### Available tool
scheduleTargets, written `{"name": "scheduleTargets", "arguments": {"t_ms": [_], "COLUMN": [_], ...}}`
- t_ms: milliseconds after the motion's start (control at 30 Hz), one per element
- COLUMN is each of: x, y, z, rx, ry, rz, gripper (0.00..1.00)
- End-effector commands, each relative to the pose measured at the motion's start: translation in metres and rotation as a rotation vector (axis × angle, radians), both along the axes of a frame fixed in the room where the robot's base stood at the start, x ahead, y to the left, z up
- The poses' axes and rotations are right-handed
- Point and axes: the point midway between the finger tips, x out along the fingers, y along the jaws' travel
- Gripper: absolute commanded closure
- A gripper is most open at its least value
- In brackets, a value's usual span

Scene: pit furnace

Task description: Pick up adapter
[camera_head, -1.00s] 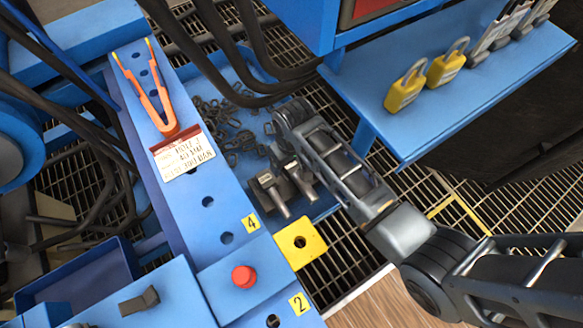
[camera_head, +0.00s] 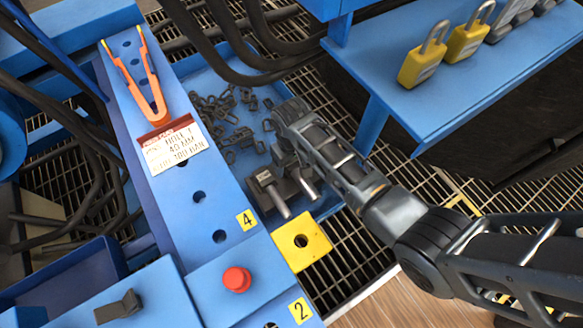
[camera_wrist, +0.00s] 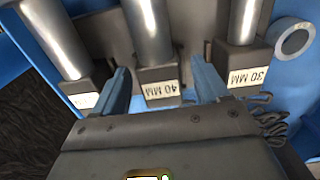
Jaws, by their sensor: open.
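Several adapters stand in a rack, each a shiny metal rod on a dark square block with a white label. In the wrist view the 40 MM adapter (camera_wrist: 159,82) is in the middle, between the blue fingers of my gripper (camera_wrist: 163,88), which are open. A gap shows on either side of its block. The 30 MM adapter (camera_wrist: 238,50) is to the right, and another adapter (camera_wrist: 80,88) with an unreadable label is to the left. In the head view one adapter (camera_head: 272,192) shows beside my arm's end; the fingers are hidden there.
A blue beam (camera_head: 185,205) carries an orange fork-shaped tool (camera_head: 155,88) and a tag (camera_head: 174,145) reading 40 MM. Chain links (camera_head: 225,115) lie in the blue tray behind. A blue shelf (camera_head: 480,95) with yellow padlocks (camera_head: 421,66) is at right. Hoses hang above the tray.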

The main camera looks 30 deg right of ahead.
Motion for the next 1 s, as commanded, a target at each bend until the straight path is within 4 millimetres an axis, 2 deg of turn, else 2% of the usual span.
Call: {"name": "scheduleTargets", "arguments": {"t_ms": [200,900,1000], "x": [0.0002,0.0001,0.0001], "y": [-0.0001,0.0,0.0001], "z": [0.0005,0.0004,0.0004], "rx": [0.0,0.0,0.0], "ry": [-0.001,0.0,0.0], "rz": [0.0,0.001,0.001], "gripper": [0.27,0.94,1.0]}}
